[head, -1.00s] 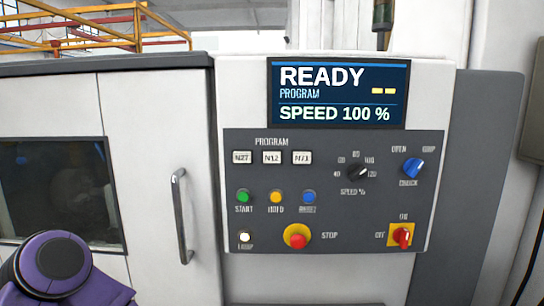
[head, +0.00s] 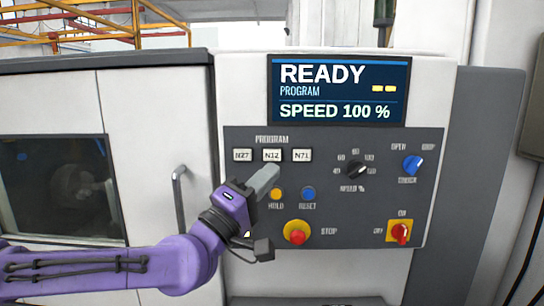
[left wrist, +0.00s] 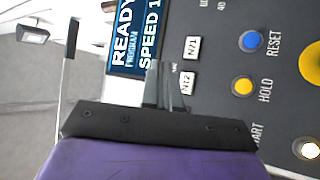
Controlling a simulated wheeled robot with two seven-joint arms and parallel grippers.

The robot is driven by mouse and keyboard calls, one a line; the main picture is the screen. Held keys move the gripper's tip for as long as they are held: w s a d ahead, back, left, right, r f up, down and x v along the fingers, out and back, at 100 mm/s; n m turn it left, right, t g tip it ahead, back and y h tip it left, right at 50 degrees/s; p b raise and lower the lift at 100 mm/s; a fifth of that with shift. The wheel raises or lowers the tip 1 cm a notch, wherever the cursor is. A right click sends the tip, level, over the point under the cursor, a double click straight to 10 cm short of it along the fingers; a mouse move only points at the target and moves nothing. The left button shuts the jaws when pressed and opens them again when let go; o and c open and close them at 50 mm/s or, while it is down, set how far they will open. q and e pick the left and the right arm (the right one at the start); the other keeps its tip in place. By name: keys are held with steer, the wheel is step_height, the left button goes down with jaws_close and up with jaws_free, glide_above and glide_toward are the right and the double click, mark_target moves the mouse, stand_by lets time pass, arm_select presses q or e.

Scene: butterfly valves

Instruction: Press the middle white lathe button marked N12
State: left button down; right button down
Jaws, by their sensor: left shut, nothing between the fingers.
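The white N12 button (head: 272,155) is the middle of three in the PROGRAM row on the lathe's dark panel. It also shows in the left wrist view (left wrist: 188,83), right beside my fingertips. N27 (head: 242,156) is to its left and N71 (head: 302,155) to its right. My left gripper (head: 269,174) is shut and empty, its tip just below N12 in the head view. I cannot tell whether it touches the panel. The gripper also shows in the left wrist view (left wrist: 165,88), where N27 is hidden. My right gripper is not in view.
The display (head: 337,92) above reads READY, SPEED 100 %. Below the row are the yellow HOLD button (head: 276,194), the blue RESET button (head: 308,194) and the red STOP knob (head: 297,233). A door handle (head: 179,205) stands left of the panel.

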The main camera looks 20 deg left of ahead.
mark_target(272, 155)
arm_select(q)
steer(key=w+a, duration=0.2)
steer(key=w, duration=0.6)
steer(key=shift+w+a+b, duration=0.15)
steer(key=shift+w+b, duration=0.1)
steer(key=shift+b, duration=0.2)
steer(key=shift+f, duration=0.1)
stand_by(1.6)
steer(key=shift+w+a, duration=0.15)
steer(key=shift+w, duration=0.3)
